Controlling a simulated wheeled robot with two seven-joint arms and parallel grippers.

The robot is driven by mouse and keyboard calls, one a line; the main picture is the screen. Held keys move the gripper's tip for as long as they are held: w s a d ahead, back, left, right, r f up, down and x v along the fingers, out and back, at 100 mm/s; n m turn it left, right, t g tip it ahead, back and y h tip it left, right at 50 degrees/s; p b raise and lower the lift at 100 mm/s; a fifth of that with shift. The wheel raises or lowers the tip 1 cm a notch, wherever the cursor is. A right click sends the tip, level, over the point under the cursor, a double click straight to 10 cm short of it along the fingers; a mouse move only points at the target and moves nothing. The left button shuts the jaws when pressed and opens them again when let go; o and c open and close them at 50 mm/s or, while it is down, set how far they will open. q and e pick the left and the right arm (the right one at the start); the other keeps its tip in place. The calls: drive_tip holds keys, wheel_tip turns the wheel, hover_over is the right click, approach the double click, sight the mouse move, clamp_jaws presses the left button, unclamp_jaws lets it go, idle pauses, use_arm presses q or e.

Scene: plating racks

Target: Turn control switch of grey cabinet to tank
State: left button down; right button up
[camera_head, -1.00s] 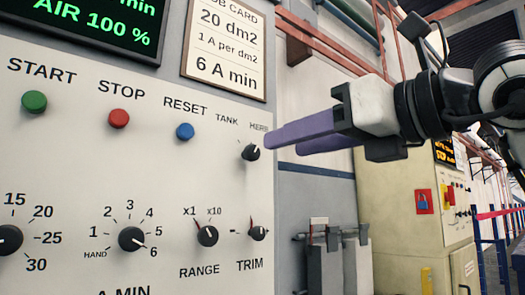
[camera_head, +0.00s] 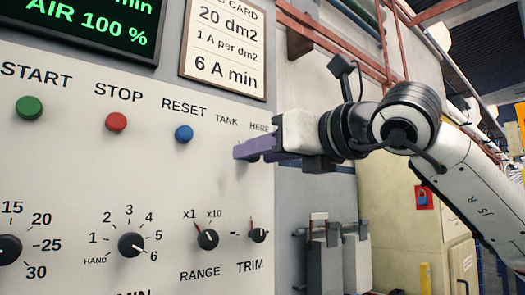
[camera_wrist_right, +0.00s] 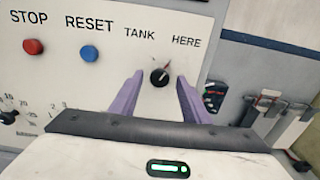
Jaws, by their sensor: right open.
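The grey cabinet's front panel (camera_head: 70,180) fills the left of the head view. The control switch, a small black knob (camera_wrist_right: 160,77) between the TANK and HERE labels, shows in the right wrist view. Its pointer leans up and to the right, toward HERE. My left gripper is not in view.
Close to the switch are the blue RESET button (camera_head: 184,133), the red STOP button (camera_head: 116,122) and the TRIM knob (camera_head: 259,235). The green START button (camera_head: 29,107) is farther left. A job card (camera_head: 222,45) hangs above. A cream cabinet (camera_head: 400,210) stands behind my right arm.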

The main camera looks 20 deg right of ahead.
drive_tip(key=c, duration=1)
drive_tip(key=shift+c, duration=0.2)
drive_tip(key=n, duration=1.1)
drive_tip(key=shift+r+n, duration=0.1)
drive_tip(key=shift+n, duration=0.3)
drive_tip(key=shift+p, duration=0.3)
